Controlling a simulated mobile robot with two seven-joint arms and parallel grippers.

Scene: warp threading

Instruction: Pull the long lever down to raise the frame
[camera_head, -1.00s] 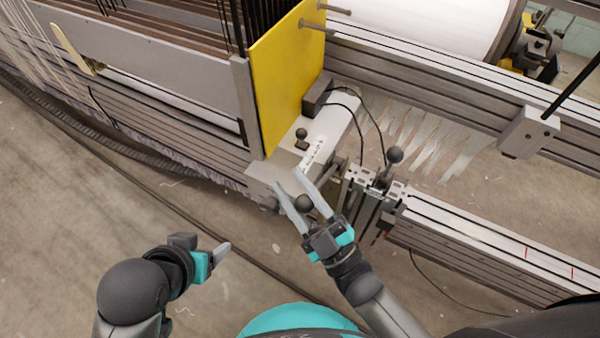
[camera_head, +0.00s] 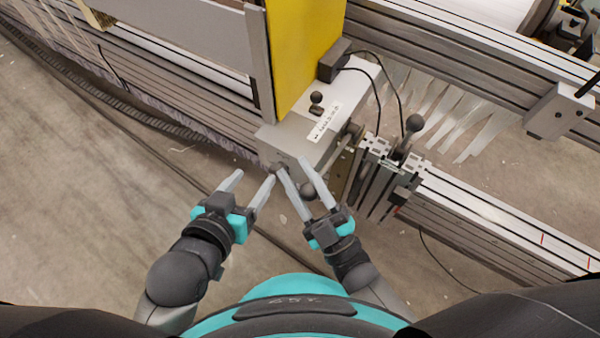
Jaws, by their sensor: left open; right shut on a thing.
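A dark ball knob (camera_head: 308,191) of a lever sits between the fingers of my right gripper (camera_head: 293,166), below the corner of the grey machine box (camera_head: 295,138). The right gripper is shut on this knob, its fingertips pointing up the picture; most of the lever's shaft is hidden. My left gripper (camera_head: 253,182) is open and empty, just left of the right one, its fingers pointing toward the box. A second lever with a dark ball knob (camera_head: 414,124) stands upright to the right on a slotted bracket. I cannot tell which lever is longer.
A small black knob (camera_head: 316,99) stands on the box beside a white label. A yellow panel (camera_head: 303,45) rises behind it. An aluminium rail (camera_head: 490,223) runs right. Cables hang near the second lever. The floor at left is clear apart from a cable.

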